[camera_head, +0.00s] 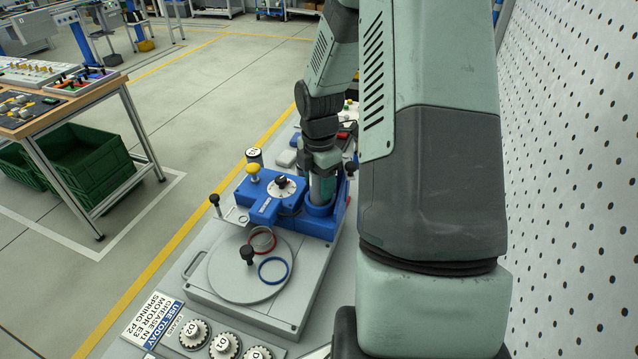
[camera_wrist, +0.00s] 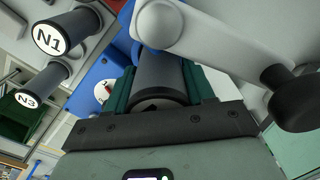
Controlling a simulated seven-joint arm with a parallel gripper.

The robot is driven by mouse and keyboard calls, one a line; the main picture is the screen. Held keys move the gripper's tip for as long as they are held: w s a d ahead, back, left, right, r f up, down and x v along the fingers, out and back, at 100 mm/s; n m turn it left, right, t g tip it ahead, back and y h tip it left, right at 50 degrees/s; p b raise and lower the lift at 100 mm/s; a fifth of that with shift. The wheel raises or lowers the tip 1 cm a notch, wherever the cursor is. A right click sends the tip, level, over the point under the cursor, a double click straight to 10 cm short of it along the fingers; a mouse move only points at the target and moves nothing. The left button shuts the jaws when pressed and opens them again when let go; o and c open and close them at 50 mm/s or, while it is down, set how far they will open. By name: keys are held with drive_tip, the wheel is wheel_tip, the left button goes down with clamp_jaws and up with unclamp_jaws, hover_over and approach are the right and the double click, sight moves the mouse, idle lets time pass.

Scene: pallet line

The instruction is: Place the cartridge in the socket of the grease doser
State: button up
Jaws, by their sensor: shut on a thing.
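My gripper (camera_head: 322,160) points down over the blue grease doser (camera_head: 264,206) and is shut on a dark grey cylindrical cartridge (camera_wrist: 160,78). In the wrist view the cartridge sits between the two green fingers (camera_wrist: 160,90); no label on it shows. In the head view a grey cylinder (camera_head: 322,190) stands below my gripper, upright, at the blue round socket (camera_head: 320,208). The arm hides part of it, so I cannot tell how deep it sits. A grey lever with a black knob (camera_wrist: 292,98) crosses close to the fingers in the wrist view.
Cartridges labelled N1 (camera_wrist: 66,35) and N3 (camera_wrist: 42,86) stand beside the doser. A grey turntable (camera_head: 225,270) with a red ring (camera_head: 263,239) and a blue ring (camera_head: 273,270) lies in front. A sign (camera_head: 152,322) reads grease N1. A perforated wall (camera_head: 570,180) bounds the right.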

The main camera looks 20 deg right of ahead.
drive_tip(key=shift+f, duration=0.35)
drive_tip(key=shift+f, duration=0.15)
drive_tip(key=o, duration=0.9)
wheel_tip(320, 180, up, 12)
drive_tip(key=shift+r, duration=0.2)
